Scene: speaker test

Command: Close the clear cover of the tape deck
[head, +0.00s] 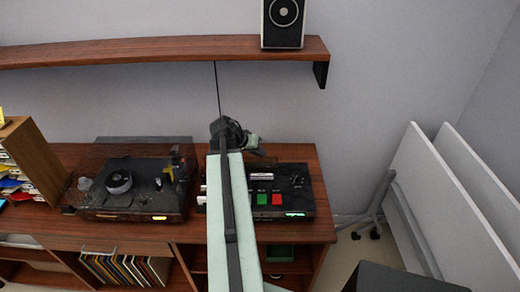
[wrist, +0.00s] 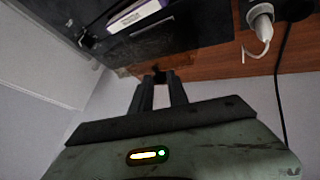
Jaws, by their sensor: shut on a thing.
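The tape deck (head: 292,180) stands on the right part of the wooden cabinet, with a green and a red button on its top. It also shows at the top of the wrist view (wrist: 85,40), with a white and purple cassette (wrist: 140,14) in it. The clear cover (wrist: 185,42) shows as a thin see-through sheet beside the cassette, raised from the deck; its exact angle is hard to tell. My gripper (wrist: 160,82) is shut on a small dark part at the cover's edge. In the head view my gripper (head: 238,137) is behind the deck, and my arm hides the deck's left part.
A turntable (head: 125,185) under a see-through lid stands left of the deck. A wooden shelf (head: 150,50) with a speaker (head: 283,22) hangs above. White panels (head: 450,200) lean at the right.

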